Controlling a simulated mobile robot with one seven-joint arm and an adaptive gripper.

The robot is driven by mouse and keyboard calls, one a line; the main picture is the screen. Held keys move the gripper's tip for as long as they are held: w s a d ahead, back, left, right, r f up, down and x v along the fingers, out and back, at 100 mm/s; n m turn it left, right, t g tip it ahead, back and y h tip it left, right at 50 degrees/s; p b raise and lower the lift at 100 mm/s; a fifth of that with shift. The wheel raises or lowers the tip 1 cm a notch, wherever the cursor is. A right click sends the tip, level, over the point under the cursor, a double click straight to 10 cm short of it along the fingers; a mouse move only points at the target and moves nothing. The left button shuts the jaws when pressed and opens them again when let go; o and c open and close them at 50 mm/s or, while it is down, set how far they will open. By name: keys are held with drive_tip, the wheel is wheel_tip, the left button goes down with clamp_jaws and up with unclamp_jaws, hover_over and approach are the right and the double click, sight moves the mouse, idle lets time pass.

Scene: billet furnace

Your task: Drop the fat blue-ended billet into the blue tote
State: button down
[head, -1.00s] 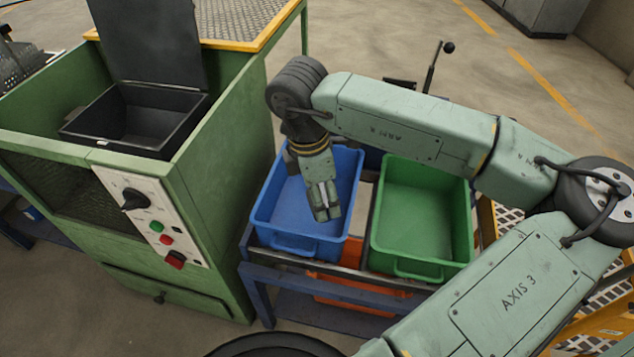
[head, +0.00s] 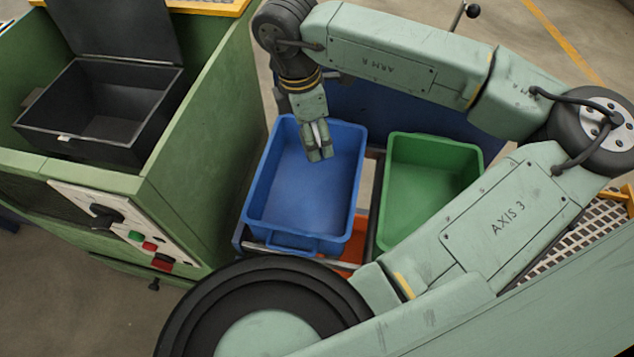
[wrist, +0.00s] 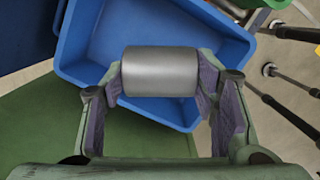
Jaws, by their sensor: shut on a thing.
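My gripper (head: 316,153) is over the back part of the blue tote (head: 262,190), pointing down. In the wrist view my gripper (wrist: 160,85) is shut on a thick grey metal billet (wrist: 158,72), held crosswise between the two finger pads. The billet's ends are hidden by the pads, so no blue end shows. In the head view only a pale sliver shows between the fingers. The blue tote (wrist: 185,30) lies beyond the billet in the wrist view, and the part of its floor that shows is empty.
A green tote (head: 415,205) stands right of the blue one on the same rack. A green furnace cabinet (head: 215,150) with an open black box (head: 100,110) and a control panel (head: 130,232) stands at the left. Orange bins sit below the totes.

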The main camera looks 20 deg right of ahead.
drive_tip(key=shift+f+b, duration=1)
drive_tip(key=shift+f, duration=1.65)
drive_tip(key=c, duration=0.6)
unclamp_jaws()
drive_tip(key=shift+o, duration=0.2)
drive_tip(key=r, duration=0.4)
drive_tip(key=a+r, duration=0.1)
drive_tip(key=r, duration=0.7)
drive_tip(key=shift+a, duration=0.4)
